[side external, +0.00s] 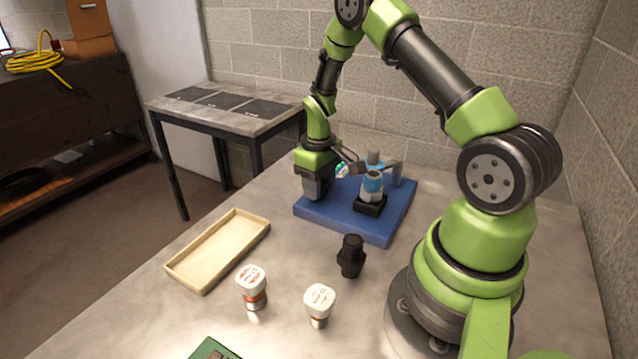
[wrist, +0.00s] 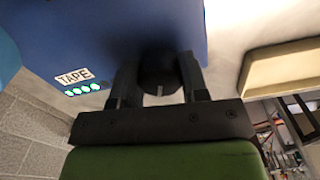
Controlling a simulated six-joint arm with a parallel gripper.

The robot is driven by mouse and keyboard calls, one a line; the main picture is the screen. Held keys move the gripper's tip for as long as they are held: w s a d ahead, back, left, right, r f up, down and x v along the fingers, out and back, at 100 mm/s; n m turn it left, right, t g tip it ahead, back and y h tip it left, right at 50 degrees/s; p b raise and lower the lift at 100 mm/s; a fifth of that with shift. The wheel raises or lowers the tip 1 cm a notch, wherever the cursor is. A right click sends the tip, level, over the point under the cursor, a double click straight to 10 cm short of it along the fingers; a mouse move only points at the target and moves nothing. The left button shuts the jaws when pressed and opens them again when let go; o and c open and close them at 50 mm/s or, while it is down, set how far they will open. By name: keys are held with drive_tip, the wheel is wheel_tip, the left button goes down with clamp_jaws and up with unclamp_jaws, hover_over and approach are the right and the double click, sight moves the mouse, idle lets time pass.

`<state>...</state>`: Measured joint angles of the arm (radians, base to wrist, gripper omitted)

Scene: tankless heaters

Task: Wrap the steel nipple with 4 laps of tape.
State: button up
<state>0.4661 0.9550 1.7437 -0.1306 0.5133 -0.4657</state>
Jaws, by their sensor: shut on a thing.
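My gripper (side external: 318,188) is down at the left part of the blue board (side external: 345,222). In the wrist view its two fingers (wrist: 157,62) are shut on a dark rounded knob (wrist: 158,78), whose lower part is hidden. To the right of the gripper, an upright cylinder (side external: 372,183) with a blue band stands in a black block (side external: 369,205) on the board. It looks like the steel nipple with tape, but I cannot count laps. Grey bars (side external: 392,164) are beside its top. A "TAPE" label (wrist: 75,76) has several lit green lights (wrist: 84,89) below it.
A beige tray (side external: 180,268) lies left of the board. A black fitting (side external: 351,256) and two white-capped containers (side external: 252,285) (side external: 319,302) stand in front. A green board (side external: 212,350) shows at the bottom edge. The table between them is clear.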

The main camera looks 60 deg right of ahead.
drive_tip(key=o, duration=0.9)
drive_tip(key=shift+o, duration=0.2)
drive_tip(key=shift+r, duration=0.1)
wheel_tip(320, 180, up, 10)
drive_tip(key=shift+f, duration=0.2)
drive_tip(key=shift+r, duration=0.1)
drive_tip(key=s+a+r+m+t, duration=0.1)
drive_tip(key=s+a+r+t, duration=0.25)
drive_tip(key=a+r, duration=0.75)
drive_tip(key=s+a+r+m+t+y, duration=0.1)
drive_tip(key=s+a+r, duration=0.5)
drive_tip(key=s, duration=0.6)
drive_tip(key=t+y, duration=0.1)
drive_tip(key=t, duration=0.1)
drive_tip(key=shift+a+m+t, duration=0.3)
drive_tip(key=shift+a+t, duration=0.05)
drive_tip(key=shift+a, duration=0.05)
